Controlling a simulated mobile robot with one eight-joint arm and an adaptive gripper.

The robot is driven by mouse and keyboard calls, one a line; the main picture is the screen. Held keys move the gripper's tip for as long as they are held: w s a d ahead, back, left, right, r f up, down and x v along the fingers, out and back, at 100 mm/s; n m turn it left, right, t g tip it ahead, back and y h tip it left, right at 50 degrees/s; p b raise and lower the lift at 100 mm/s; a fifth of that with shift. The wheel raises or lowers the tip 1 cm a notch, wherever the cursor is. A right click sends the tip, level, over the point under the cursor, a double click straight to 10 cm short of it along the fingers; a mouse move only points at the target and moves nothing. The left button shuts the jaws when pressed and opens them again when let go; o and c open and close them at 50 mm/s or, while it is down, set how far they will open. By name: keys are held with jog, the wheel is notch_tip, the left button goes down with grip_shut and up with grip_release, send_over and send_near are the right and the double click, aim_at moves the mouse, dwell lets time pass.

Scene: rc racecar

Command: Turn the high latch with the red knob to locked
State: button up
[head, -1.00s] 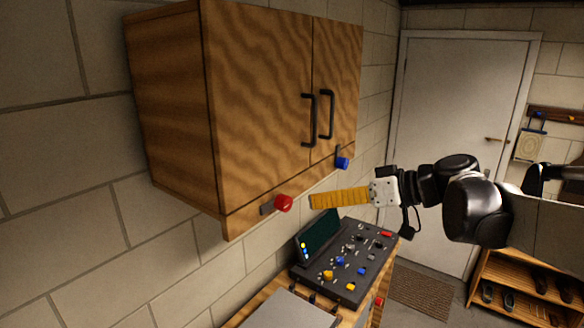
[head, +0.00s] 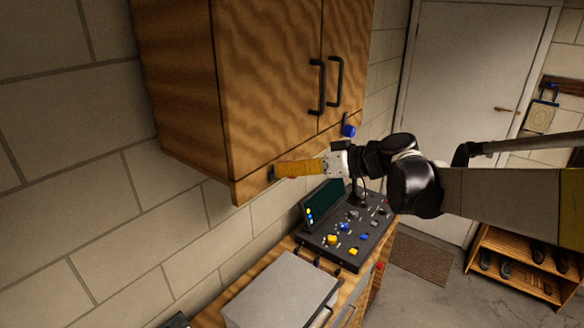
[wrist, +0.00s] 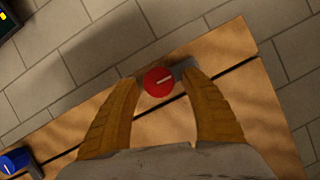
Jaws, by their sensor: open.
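The red knob (wrist: 159,82) of the high latch is on the lower edge of the wooden wall cabinet (head: 268,70). In the wrist view it sits between the two yellow fingers of my gripper (wrist: 160,80), with a visible gap to the left finger and a narrower one to the right. A pale line marks its face, and part of a grey latch plate (wrist: 183,69) shows beside it. In the head view my gripper (head: 277,171) covers the red knob. The gripper is open, with nothing held.
A blue knob (head: 349,130) is further right on the cabinet's lower edge, below two black handles (head: 326,86). Under the cabinet stand a control panel (head: 350,235) with a screen and a grey box (head: 280,290) on the counter. Tiled wall shows below the cabinet.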

grip_shut()
dwell(0.3)
jog(key=m+b, duration=0.1)
jog(key=m+g+y+b, duration=0.1)
jog(key=b, duration=0.1)
jog(key=shift+d+f+m+y, duration=0.1)
jog(key=shift+f+m+y, duration=0.1)
jog(key=shift+m+y, duration=0.15)
jog(key=m+g+y+b, duration=0.1)
jog(key=m+y+b, duration=0.1)
jog(key=m+b, duration=0.2)
jog(key=shift+w+f, duration=0.1)
jog(key=c, duration=1.2)
grip_release()
jog(key=m+y+b, duration=0.2)
jog(key=m+b, duration=0.2)
jog(key=shift+f+m, duration=0.1)
jog(key=shift+m, duration=0.25)
jog(key=c, duration=1.2)
grip_release()
jog(key=shift+m+y+b, duration=0.55)
jog(key=shift+m+b, duration=0.3)
jog(key=shift+m, duration=0.65)
jog(key=c, duration=1.2)
grip_release()
jog(key=c, duration=1.2)
grip_release()
